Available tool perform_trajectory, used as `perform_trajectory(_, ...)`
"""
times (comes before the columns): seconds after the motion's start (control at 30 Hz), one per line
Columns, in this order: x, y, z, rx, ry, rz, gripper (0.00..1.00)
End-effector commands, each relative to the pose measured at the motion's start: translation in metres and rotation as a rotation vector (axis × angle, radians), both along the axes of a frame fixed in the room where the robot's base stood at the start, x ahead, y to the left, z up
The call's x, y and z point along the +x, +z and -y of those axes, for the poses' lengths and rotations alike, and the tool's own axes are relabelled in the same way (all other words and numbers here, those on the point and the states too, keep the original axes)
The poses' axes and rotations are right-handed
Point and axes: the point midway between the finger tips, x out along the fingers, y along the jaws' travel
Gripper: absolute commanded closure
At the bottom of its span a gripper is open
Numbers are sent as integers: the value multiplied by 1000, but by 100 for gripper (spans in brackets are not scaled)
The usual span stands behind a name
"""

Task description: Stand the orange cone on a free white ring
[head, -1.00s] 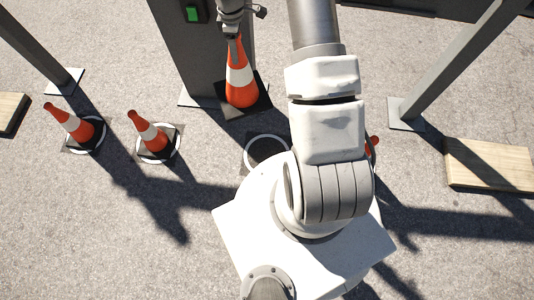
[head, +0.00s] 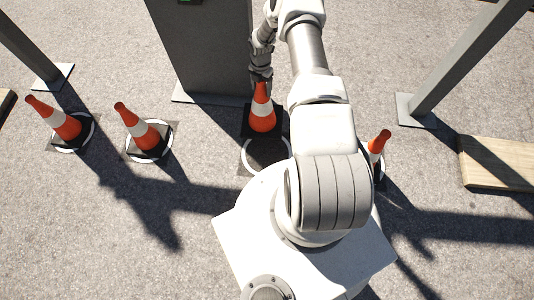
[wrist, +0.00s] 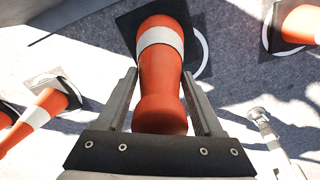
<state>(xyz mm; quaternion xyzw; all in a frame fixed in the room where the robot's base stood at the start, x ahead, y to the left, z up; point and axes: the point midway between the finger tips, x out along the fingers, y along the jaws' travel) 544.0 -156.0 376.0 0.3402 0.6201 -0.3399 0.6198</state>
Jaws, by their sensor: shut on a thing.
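The held orange cone (head: 262,119) has a white band and a black square base. It is roughly upright just behind the free white ring (head: 244,165), and its base looks raised, with a dark shadow inside the ring. My gripper (head: 261,80) is shut on the cone's narrow top. In the wrist view the cone (wrist: 160,75) runs away between the two fingers (wrist: 163,100), and part of a white ring (wrist: 204,52) shows beside its base. My own body hides the near right part of the free ring in the head view.
Two cones (head: 62,125) (head: 141,134) stand on white rings at the left. Another cone (head: 376,148) stands on a ring at the right, partly behind my arm. A grey cabinet (head: 200,55), posts (head: 455,65) and a wooden board (head: 495,163) stand or lie around.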

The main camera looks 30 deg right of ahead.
Motion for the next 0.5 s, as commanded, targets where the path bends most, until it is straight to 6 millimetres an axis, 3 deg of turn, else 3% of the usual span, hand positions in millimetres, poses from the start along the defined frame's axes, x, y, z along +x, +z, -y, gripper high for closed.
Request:
perform_trajectory(0.17,-14,-12,-3,-1,20,0,100)
perform_trajectory(0.5,-76,-52,-23,0,18,-4,100)
